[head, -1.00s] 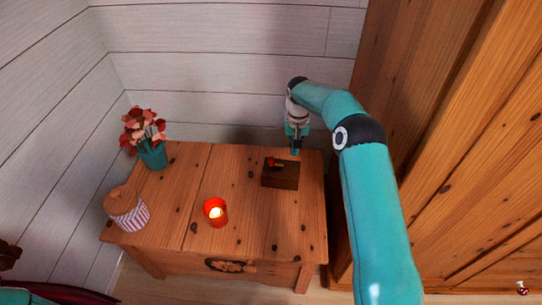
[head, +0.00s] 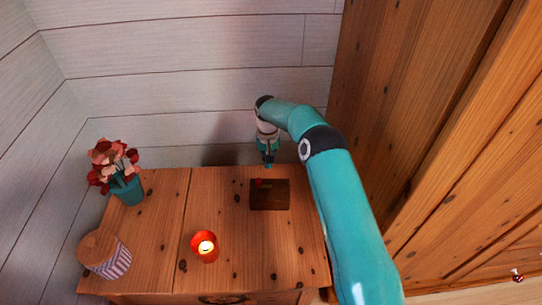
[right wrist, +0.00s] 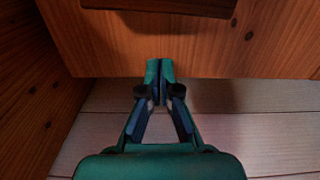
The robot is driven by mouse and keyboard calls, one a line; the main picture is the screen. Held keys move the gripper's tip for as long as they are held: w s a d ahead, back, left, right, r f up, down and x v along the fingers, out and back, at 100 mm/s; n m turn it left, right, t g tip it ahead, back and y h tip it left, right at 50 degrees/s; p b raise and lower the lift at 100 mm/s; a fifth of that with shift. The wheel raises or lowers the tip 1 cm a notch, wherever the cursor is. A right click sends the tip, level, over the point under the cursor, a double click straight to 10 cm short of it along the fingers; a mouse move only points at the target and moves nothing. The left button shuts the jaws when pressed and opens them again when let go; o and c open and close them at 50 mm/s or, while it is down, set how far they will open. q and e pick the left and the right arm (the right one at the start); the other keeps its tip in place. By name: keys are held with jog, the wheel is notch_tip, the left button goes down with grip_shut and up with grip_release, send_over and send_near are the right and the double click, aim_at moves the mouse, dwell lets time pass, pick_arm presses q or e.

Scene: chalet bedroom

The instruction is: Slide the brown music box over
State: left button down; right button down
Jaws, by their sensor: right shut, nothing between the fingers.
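The brown music box (head: 270,197) is a small dark wooden block with a red bit at its back left corner. It sits on the right part of the wooden chest top (head: 230,240). Its dark edge also shows at the top of the right wrist view (right wrist: 165,5). My right gripper (head: 268,165) is shut and empty, pointing down just behind the box, near the chest's back edge. In the right wrist view its fingertips (right wrist: 160,68) are together, with a gap of bare wood between them and the box. My left gripper is out of view.
A lit red candle (head: 204,247) stands in front left of the box. A striped jar with a wooden lid (head: 105,258) and a teal flower pot (head: 128,190) stand at the left. A plank wall is behind; a tall wooden cabinet (head: 430,120) rises at the right.

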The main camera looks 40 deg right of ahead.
aim_at(269, 179)
notch_tip(269, 179, down, 4)
jog(key=shift+f, duration=0.15)
jog(key=shift+s+a+f, duration=0.15)
jog(key=shift+s+a, duration=0.45)
jog(key=shift+s, duration=0.35)
jog(key=shift+s+a, duration=0.45)
jog(key=shift+s, duration=0.3)
